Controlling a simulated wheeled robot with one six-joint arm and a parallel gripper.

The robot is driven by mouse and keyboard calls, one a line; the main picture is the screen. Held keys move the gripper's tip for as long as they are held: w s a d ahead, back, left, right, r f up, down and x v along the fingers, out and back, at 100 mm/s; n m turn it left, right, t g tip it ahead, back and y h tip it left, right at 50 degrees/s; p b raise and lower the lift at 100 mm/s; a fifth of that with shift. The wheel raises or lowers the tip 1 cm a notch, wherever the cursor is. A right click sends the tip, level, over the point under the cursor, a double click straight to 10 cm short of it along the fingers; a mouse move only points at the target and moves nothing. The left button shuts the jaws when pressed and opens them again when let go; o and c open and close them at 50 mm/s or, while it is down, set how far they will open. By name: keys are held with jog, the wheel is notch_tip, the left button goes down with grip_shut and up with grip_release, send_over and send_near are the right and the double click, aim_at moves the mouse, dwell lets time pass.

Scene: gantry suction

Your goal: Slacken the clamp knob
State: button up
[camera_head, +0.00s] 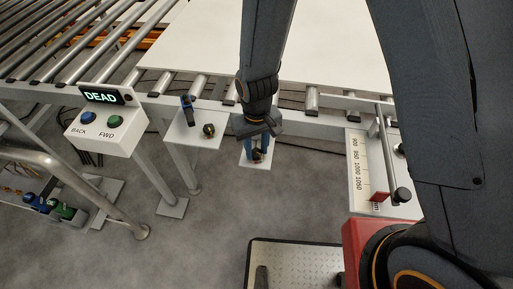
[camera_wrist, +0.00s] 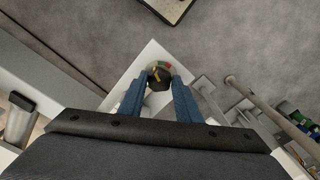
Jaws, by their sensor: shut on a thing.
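A dark round knob with a yellow pointer mark (camera_wrist: 159,84) sits on a white plate (camera_wrist: 147,60), with a red and green band behind it. My gripper (camera_wrist: 157,80) has its two blue fingers on either side of this knob and is shut on it. In the head view my gripper (camera_head: 257,151) reaches down to the small white plate (camera_head: 248,165), and the knob is partly hidden between the fingers. Another black knob (camera_head: 402,194) is on a rod beside a scale with a red pointer (camera_head: 379,197). No label shows which is the clamp knob.
A roller conveyor (camera_head: 200,84) runs behind the gripper. To the left are a control box reading DEAD (camera_head: 95,131), with blue and green buttons, and a plate with a blue lever and a dark knob (camera_head: 208,130). A metal-topped platform (camera_head: 300,262) lies in front.

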aim_at(257, 152)
jog(key=shift+n, duration=0.6)
jog(key=o, duration=1.1)
jog(key=shift+c, duration=0.2)
jog(key=shift+d+r+b, duration=0.1)
jog(key=shift+r+b, duration=0.7)
jog(key=shift+r, duration=3.15)
